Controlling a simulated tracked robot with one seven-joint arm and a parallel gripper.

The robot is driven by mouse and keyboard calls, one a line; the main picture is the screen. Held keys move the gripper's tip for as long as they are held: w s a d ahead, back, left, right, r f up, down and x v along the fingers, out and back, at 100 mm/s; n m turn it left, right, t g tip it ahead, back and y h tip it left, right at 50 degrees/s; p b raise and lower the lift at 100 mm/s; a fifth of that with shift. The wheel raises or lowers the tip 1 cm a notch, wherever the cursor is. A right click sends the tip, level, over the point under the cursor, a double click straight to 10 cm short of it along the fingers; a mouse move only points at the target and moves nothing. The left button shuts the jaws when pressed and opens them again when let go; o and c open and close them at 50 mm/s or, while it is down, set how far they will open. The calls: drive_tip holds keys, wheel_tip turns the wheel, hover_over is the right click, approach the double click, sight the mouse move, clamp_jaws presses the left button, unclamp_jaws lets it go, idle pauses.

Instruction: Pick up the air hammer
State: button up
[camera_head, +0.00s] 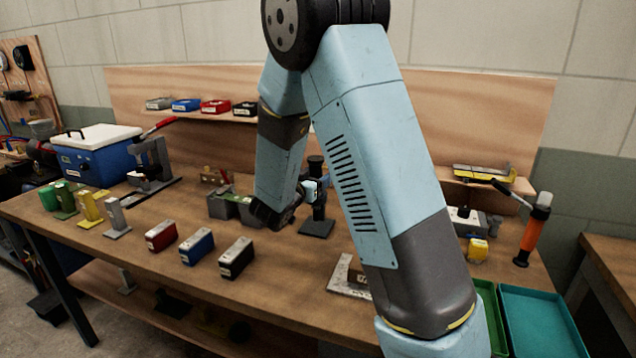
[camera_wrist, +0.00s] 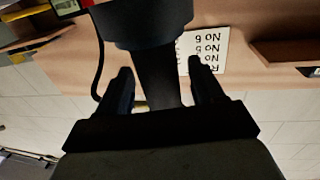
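A dark upright tool that I take to be the air hammer (camera_head: 316,166) stands on a small black base on the workbench, near the picture's middle. In the wrist view a dark stem (camera_wrist: 157,78), widening into a rounded dark part, lies between the two fingers of my gripper (camera_wrist: 160,68). The fingers are apart, one on each side of the stem, with a visible gap at the right finger. I cannot tell whether the left finger touches it. In the head view my own arm hides much of the gripper.
The workbench (camera_head: 140,262) carries red, blue and black boxes (camera_head: 196,246) in front of the tool. An orange-handled tool (camera_head: 533,230) stands at the right. A teal tray (camera_head: 540,325) lies front right. A labelled white sheet (camera_wrist: 208,50) and black hose (camera_wrist: 99,70) show in the wrist view.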

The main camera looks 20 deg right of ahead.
drive_tip(key=c, duration=1.1)
drive_tip(key=shift+o, duration=0.2)
drive_tip(key=shift+r, duration=0.15)
wheel_tip(320, 180, up, 18)
